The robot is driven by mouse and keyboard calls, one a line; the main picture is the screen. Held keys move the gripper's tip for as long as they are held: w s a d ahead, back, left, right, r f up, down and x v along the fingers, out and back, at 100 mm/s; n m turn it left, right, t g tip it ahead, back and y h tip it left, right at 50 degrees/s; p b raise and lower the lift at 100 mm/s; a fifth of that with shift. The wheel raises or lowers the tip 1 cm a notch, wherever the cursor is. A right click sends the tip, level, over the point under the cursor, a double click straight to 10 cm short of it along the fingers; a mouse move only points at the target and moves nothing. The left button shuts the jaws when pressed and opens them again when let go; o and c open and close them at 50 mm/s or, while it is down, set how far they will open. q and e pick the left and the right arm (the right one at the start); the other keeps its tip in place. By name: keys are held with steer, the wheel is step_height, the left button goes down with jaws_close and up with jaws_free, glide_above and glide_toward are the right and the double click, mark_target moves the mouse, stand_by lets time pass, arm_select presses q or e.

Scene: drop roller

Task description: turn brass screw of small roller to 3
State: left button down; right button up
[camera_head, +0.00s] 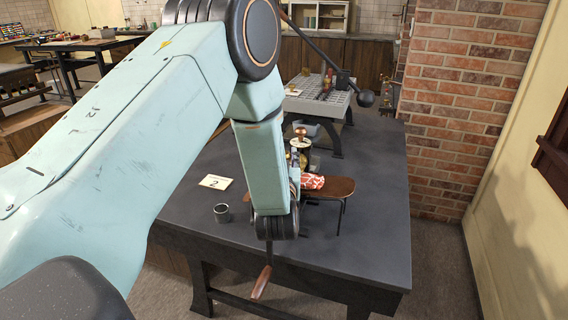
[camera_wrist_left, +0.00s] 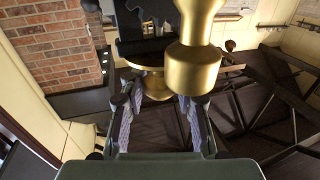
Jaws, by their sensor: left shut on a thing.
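The small roller (camera_head: 300,143) stands on the dark bench in the head view, with brass parts and a brown knob on top. My left arm covers much of it. In the left wrist view my left gripper (camera_wrist_left: 157,97) has its two fingers on either side of a brass piece (camera_wrist_left: 152,87), which looks like the brass screw, and is shut on it. A larger brass knob (camera_wrist_left: 195,65) stands nearer the camera and hides part of the right finger. A card marked 2 (camera_head: 215,182) lies on the bench. My right gripper is not in view.
A red-and-white cloth or candy (camera_head: 312,181) lies on a brown wooden board (camera_head: 338,187) with thin legs. A small dark cup (camera_head: 221,213) stands near the card. Behind is a grey perforated table (camera_head: 325,102). The bench's right side is clear, beside a brick wall (camera_head: 470,90).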

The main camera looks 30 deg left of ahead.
arm_select(q)
steer(key=n+g+y, duration=0.2)
steer(key=y, duration=0.1)
steer(key=shift+d+f+b, duration=0.15)
steer(key=shift+f+b, duration=0.1)
steer(key=shift+b, duration=0.1)
steer(key=n+g+y, duration=0.4)
steer(key=g, duration=0.1)
steer(key=shift+b, duration=0.35)
steer(key=n+g+y+b, duration=0.1)
steer(key=n+g, duration=0.2)
steer(key=shift+f+g+y, duration=0.1)
steer(key=shift+g+y, duration=0.2)
steer(key=shift+g, duration=0.1)
steer(key=n+g+b, duration=0.2)
steer(key=g, duration=0.1)
steer(key=n+g+b, duration=0.1)
steer(key=g+b, duration=0.1)
steer(key=g, duration=0.1)
steer(key=shift+n+y, duration=0.3)
steer(key=shift+n, duration=0.1)
steer(key=shift+n+g+h+b, duration=0.4)
steer(key=shift+n+g+b, duration=1.1)
steer(key=shift+g+b, duration=0.85)
steer(key=shift+r, duration=0.2)
steer(key=c, duration=1)
jaws_free()
steer(key=shift+r, duration=0.1)
